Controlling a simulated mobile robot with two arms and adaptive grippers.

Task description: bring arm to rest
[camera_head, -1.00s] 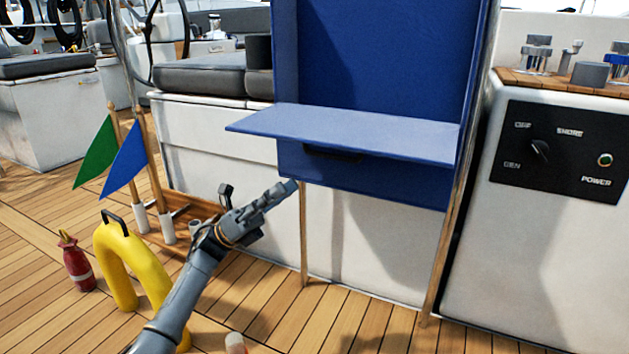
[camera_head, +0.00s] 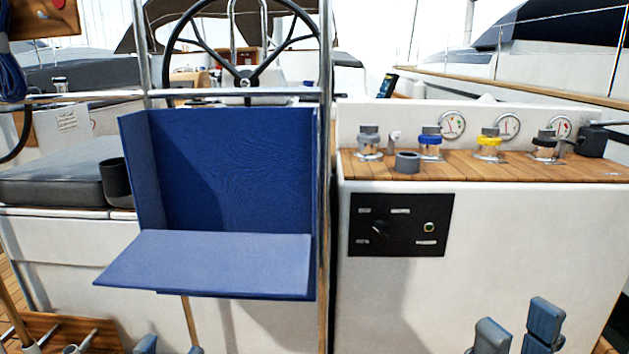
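My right gripper (camera_head: 517,330) shows at the bottom right, in front of the white console. Its two blue-grey fingers stand apart with nothing between them, so it is open. Of my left gripper (camera_head: 170,348) only two blue-grey fingertips show at the bottom edge, below the blue box's shelf. They are apart, and I see nothing between them. Both arms are otherwise below the picture.
A blue open box (camera_head: 235,170) with a lowered flap (camera_head: 210,262) juts out at left centre. The white console (camera_head: 520,235) carries a black switch panel (camera_head: 400,240) and winch-like fittings on its wooden top (camera_head: 480,172). A steering wheel (camera_head: 247,80) stands behind the box.

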